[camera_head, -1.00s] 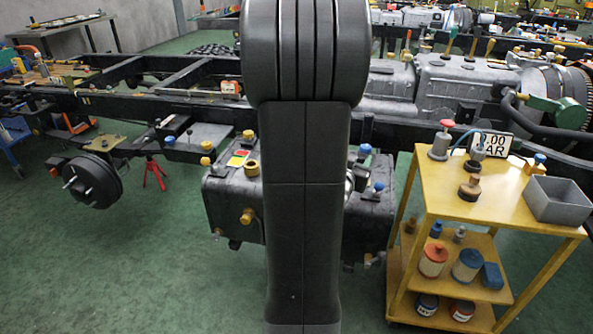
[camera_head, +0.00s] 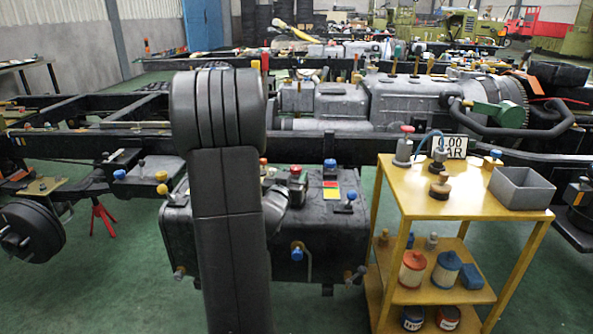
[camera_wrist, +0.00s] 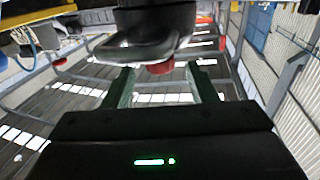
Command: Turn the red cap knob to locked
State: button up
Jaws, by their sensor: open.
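Several red-topped parts are in the head view, and I cannot tell for sure which is the red cap knob. One red knob (camera_head: 296,171) stands on top of the black tank (camera_head: 325,250), just right of my arm. A smaller red knob (camera_head: 263,163) is beside it, and a red-topped grey cylinder (camera_head: 405,145) stands on the yellow cart. In the wrist view, my gripper (camera_wrist: 160,76) is open with its two fingers apart. A red piece (camera_wrist: 160,67) under a dark, rounded body shows between the fingertips; contact is not clear. My gripper is hidden in the head view.
The yellow cart (camera_head: 465,199) stands right of the tank, with a grey bin (camera_head: 522,190) on top and cans below. Blue knobs, a yellow knob and a red-yellow label (camera_head: 331,190) are around the tank. Green floor (camera_head: 110,290) is open at the front left.

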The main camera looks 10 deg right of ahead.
aim_at(297, 166)
jog(key=x, duration=0.6)
jog(key=shift+b, duration=0.35)
jog(key=shift+c, duration=0.4)
jog(key=c, duration=0.9)
